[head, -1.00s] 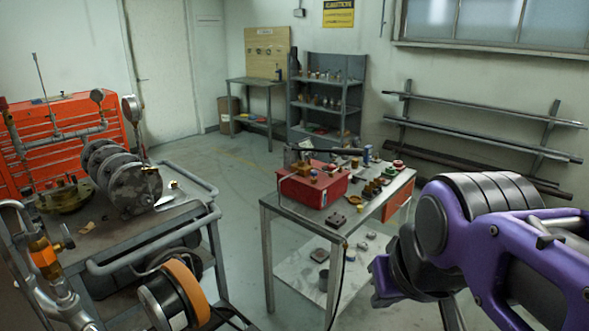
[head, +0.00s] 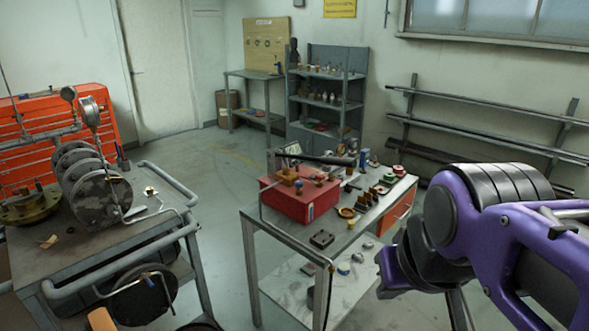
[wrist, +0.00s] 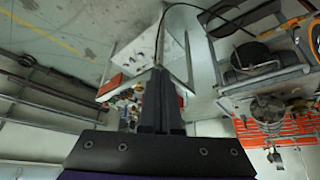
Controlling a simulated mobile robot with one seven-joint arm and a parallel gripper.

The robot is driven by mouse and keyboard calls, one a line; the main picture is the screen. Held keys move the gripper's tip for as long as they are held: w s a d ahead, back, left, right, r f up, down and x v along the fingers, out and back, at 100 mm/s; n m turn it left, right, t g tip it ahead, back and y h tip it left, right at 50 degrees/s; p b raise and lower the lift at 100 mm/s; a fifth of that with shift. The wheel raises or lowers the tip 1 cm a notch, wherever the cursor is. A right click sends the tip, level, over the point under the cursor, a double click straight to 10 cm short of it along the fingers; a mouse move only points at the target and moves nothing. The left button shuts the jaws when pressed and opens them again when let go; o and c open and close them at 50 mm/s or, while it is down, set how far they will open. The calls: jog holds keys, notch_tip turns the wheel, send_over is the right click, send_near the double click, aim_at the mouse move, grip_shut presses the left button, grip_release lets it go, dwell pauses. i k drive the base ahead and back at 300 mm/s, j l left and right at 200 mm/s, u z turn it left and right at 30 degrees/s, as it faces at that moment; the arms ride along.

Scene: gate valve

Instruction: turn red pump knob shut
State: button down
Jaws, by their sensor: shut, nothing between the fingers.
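The red pump (head: 296,205) is a red box with a dark lever across its top. It stands on the left part of the metal workbench (head: 271,224). Small fittings show on its top, but I cannot make out which is the knob or how it is turned. My gripper (wrist: 160,74) shows in the wrist view as two dark fingers pressed together, with nothing between them. It is apart from the pump. In the head view my purple arm is at the right, off the bench's front right side, and the fingertips are not clear there.
Brass fittings (head: 381,192) and a dark block (head: 321,239) lie on the workbench. A dark hose hangs at its front. A cart (head: 147,232) with a flanged valve assembly (head: 101,198) stands at left. Open floor separates cart and bench. Shelves (head: 327,94) stand behind.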

aim_at(319, 177)
jog(key=u, duration=0.45)
jog(key=i+l+u, duration=0.2)
jog(key=l+u, duration=0.15)
jog(key=i+l+u, duration=0.1)
jog(key=l+u, duration=0.25)
jog(key=i+l+u, duration=0.1)
jog(key=l, duration=0.45)
jog(key=i+l+u, duration=0.15)
jog(key=l, duration=0.35)
jog(key=l+u, duration=0.1)
jog(key=l, duration=0.95)
jog(key=i+l, duration=0.1)
jog(key=l, duration=0.45)
jog(key=k+l, duration=0.1)
jog(key=l, duration=0.3)
jog(key=k+l+u, duration=0.1)
jog(key=l, duration=0.25)
jog(key=i+j, duration=0.15)
jog(key=j, duration=0.2)
jog(key=i+j+z, duration=0.1)
jog(key=j, duration=0.3)
jog(key=i+l, duration=0.05)
